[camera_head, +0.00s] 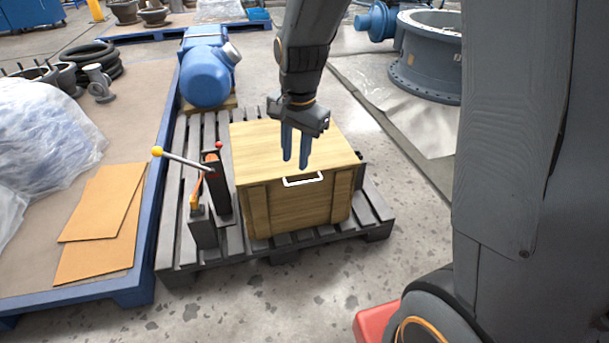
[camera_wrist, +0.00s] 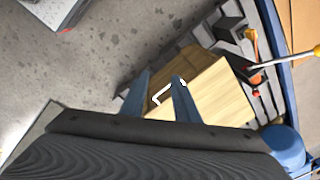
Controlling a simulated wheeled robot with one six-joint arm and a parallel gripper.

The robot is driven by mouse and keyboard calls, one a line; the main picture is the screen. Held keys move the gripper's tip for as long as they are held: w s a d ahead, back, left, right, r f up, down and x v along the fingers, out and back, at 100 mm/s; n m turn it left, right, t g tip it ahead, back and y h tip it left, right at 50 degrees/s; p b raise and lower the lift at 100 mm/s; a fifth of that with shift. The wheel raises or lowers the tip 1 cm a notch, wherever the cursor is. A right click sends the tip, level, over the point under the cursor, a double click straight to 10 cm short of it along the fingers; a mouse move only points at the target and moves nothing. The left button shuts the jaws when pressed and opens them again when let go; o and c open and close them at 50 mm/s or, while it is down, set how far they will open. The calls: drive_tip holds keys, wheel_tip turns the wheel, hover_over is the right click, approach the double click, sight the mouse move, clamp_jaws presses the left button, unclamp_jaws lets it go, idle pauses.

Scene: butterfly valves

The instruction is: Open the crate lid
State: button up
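The wooden crate (camera_head: 300,208) stands on a grey slatted pallet, and its flat wooden lid (camera_head: 262,150) is closed. A white handle (camera_head: 303,180) is at the lid's front edge. My gripper (camera_head: 296,164) hangs above the lid, fingers pointing down, just behind the handle in the head view. In the wrist view the two blue fingers (camera_wrist: 158,97) are apart, and the handle (camera_wrist: 165,93) shows between them, beyond the tips. Nothing is held. I cannot tell the exact gap between fingertips and handle.
A lever with a yellow ball knob (camera_head: 157,152) stands left of the crate, its upright close to the crate's side. A blue motor (camera_head: 206,75) is behind on the pallet (camera_head: 372,212). Bare floor (camera_head: 300,288) lies in front.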

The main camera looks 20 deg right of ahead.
sight(307, 176)
drive_tip(key=w+d+f+m, duration=0.2)
drive_tip(key=w+f, duration=0.2)
drive_tip(key=f, duration=0.2)
drive_tip(key=w+d+f+m+b, duration=0.1)
drive_tip(key=w+d+f+m, duration=0.1)
drive_tip(key=f, duration=0.5)
drive_tip(key=w+d+f+m+b, duration=0.1)
drive_tip(key=w+d+f+m, duration=0.1)
drive_tip(key=w+f+m, duration=0.2)
drive_tip(key=shift+w+d+f+t, duration=0.15)
drive_tip(key=shift+w+f+t, duration=0.25)
drive_tip(key=shift+w+f, duration=0.9)
drive_tip(key=shift+r, duration=0.1)
clamp_jaws()
